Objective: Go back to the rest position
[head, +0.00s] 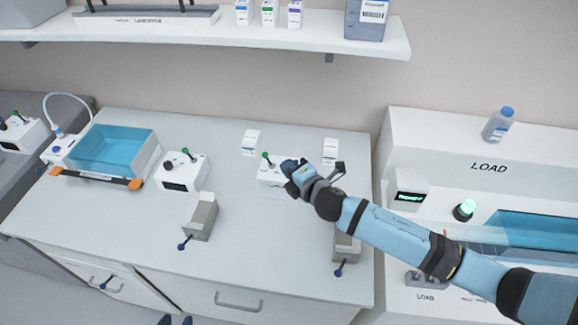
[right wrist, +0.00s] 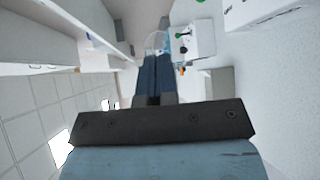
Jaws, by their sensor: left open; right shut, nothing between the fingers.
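My right arm reaches in from the right over the white bench (head: 130,235). Its gripper (head: 290,166) is in front of a white box device with a green-tipped lever (head: 268,175) and partly hides it. I cannot tell whether they touch. In the right wrist view, the dark blue fingers (right wrist: 155,80) are shut together with nothing between them.
A blue water bath (head: 115,150), another lever device (head: 182,172) and a grey block device (head: 200,217) stand on the bench. Another grey block (head: 346,245) is below my right arm. A shelf (head: 240,32) overhangs behind. The LOAD station (head: 455,150) is right.

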